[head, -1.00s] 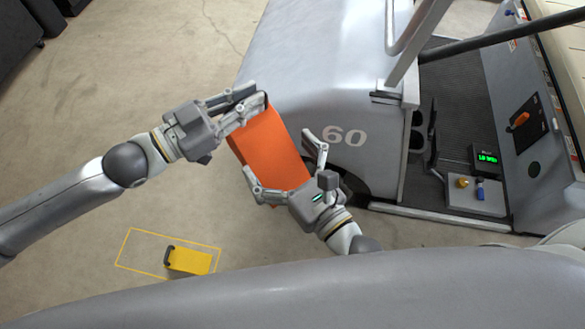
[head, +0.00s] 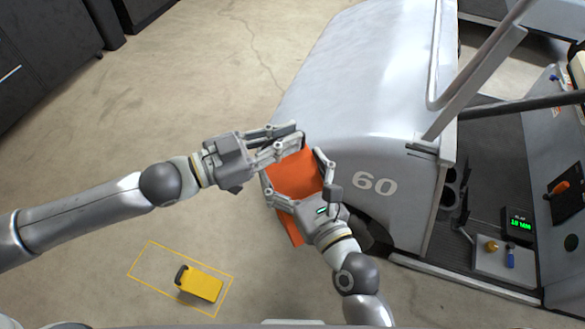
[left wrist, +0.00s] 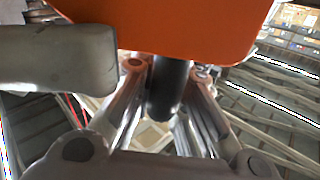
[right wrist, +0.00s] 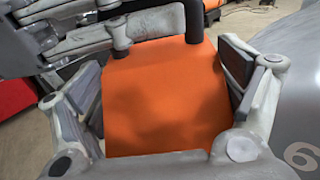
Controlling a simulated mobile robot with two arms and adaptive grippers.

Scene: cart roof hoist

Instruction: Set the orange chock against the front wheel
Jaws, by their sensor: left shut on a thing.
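The orange chock (head: 296,176) is held in the air beside the cart's grey nose. My left gripper (head: 293,142) is shut on its dark handle, which shows between the fingers in the left wrist view (left wrist: 170,88). My right gripper (head: 302,180) is open, with one finger on each side of the chock. In the right wrist view the pads stand beside the orange block (right wrist: 165,100); I cannot tell whether they touch it. The front wheel (head: 371,238) shows as a dark part under the cart's fender, partly hidden by my right arm.
The cart body (head: 345,80) with the number 60 fills the upper middle. Its open cab floor and a green display (head: 519,224) are at the right. A yellow block with a handle (head: 203,284) lies inside a yellow floor outline. Dark cabinets (head: 50,55) stand top left. Bare floor lies left.

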